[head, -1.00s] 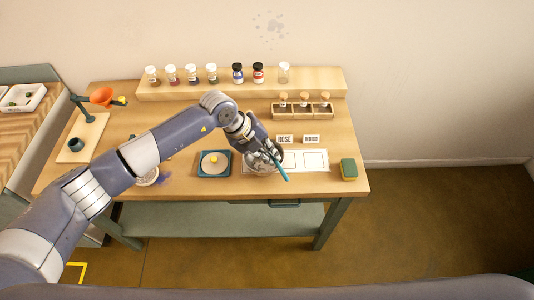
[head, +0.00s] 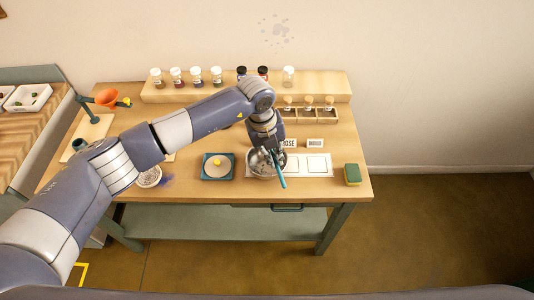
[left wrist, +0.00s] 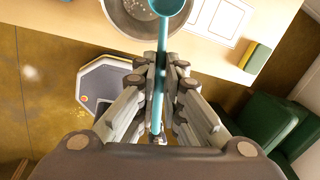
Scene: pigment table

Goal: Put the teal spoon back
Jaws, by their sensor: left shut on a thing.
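The teal spoon (head: 280,176) is held by its handle in my left gripper (head: 272,157), above the front part of the table. In the left wrist view the spoon's handle (left wrist: 158,104) runs between the two closed fingers (left wrist: 159,66), and its scoop (left wrist: 166,5) shows over the metal bowl's inside. The metal bowl (head: 255,168) stands on the table under the gripper, partly hidden by it; its rim also shows in the left wrist view (left wrist: 125,27). I cannot tell whether the spoon touches the bowl. My right gripper is out of view.
A scale (head: 218,177) with a pale dish stands left of the bowl. A white mat (head: 303,171) and a green-yellow sponge (head: 352,174) lie right. Behind are name cards (head: 315,143), a wooden rack (head: 318,116) and a shelf of jars (head: 325,87). A mortar-like dish (head: 149,177) sits left.

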